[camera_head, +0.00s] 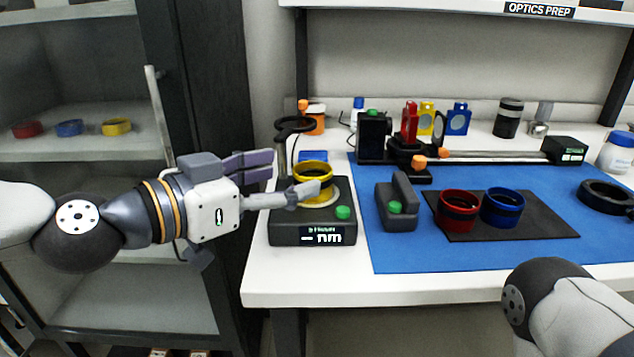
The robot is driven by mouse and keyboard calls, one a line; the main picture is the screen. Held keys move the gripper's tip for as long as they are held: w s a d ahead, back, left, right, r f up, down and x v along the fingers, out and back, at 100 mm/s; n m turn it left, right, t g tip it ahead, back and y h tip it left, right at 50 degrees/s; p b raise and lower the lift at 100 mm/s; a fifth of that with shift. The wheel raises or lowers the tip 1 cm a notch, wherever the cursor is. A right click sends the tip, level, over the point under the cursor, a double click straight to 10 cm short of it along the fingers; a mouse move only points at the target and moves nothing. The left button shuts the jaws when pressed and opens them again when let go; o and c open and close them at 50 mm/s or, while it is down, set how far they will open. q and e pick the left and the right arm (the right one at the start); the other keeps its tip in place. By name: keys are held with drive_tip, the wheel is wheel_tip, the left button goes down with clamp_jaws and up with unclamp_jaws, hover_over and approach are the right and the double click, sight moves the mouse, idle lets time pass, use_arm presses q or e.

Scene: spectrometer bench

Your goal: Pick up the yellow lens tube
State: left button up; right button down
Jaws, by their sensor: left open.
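The yellow lens tube (313,170), with a dark band, stands upright on the pale round plate of the dark spectrometer box (283,232), whose display reads "– nm". My left gripper (291,174) reaches in from the left and is open at the tube's left side. Its lower finger passes in front of the tube and hides part of its lower front. The other finger ends behind and to the left of the tube. I cannot tell whether a finger touches it. My right arm shows at the lower right, but its gripper is out of the picture.
A red tube (458,211) and a blue tube (502,207) stand on a black pad (545,226) on the blue mat (420,256). A grey handled block (397,205) sits right of the box. A black ring stand (283,150) rises behind it. A cabinet (95,155) is at left.

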sight(325, 166)
use_arm(q)
drive_tip(key=x, duration=0.5)
drive_tip(key=shift+w+d+f, duration=0.15)
drive_tip(key=shift+d+f, duration=0.05)
drive_tip(key=shift+f, duration=0.15)
drive_tip(key=shift+w+d, duration=0.25)
drive_tip(key=shift+r, duration=0.1)
drive_tip(key=c, duration=1.4)
drive_tip(key=shift+r, duration=0.1)
drive_tip(key=shift+c, duration=0.2)
